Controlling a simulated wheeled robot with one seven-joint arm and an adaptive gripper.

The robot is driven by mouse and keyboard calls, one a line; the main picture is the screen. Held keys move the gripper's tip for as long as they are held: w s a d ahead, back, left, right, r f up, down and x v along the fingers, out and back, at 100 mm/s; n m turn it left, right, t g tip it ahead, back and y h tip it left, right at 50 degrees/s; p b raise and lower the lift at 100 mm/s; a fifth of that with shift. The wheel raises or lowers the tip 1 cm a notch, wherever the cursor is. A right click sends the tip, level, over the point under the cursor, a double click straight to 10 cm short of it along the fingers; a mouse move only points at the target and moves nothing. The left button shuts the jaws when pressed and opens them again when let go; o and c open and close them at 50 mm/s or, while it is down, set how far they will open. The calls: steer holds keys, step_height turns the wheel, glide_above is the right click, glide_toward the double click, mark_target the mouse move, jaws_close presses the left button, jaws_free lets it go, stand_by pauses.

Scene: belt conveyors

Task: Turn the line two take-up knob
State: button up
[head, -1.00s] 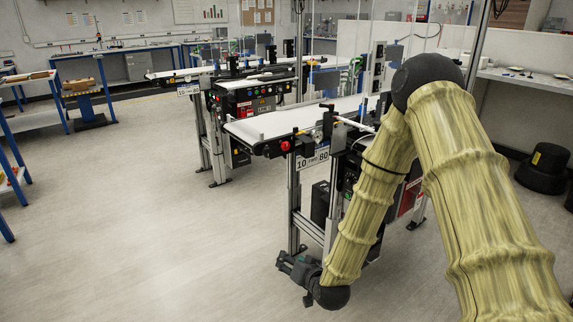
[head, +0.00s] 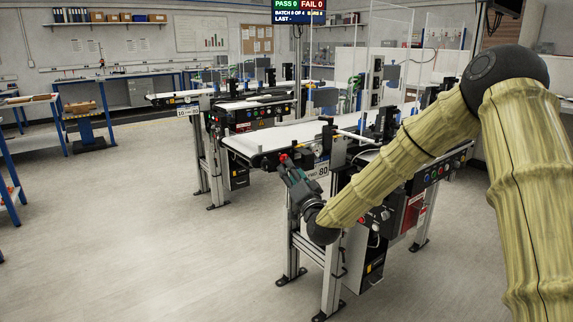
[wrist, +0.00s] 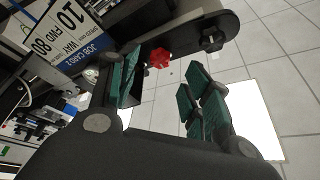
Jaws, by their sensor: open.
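A red lobed knob (wrist: 159,57) sits on the dark end plate of the near conveyor (head: 290,132), and a black knob (wrist: 212,40) is farther along that plate. In the head view the red knob (head: 283,157) shows at the conveyor's left end, just above my gripper (head: 290,172). In the wrist view my gripper (wrist: 163,97) is open and empty. Its green-padded fingers lie either side of the view's middle, with the red knob beyond the gap and apart from them.
A job card (wrist: 62,30) reading 10 FWD 80 hangs beside the end plate. A control panel with buttons (head: 425,180) is on the near conveyor's side, close to my arm. Another conveyor (head: 250,105) stands behind. The floor at left (head: 120,230) is clear.

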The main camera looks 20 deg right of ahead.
mark_target(283, 158)
steer(key=shift+x, duration=2.7)
steer(key=c, duration=1)
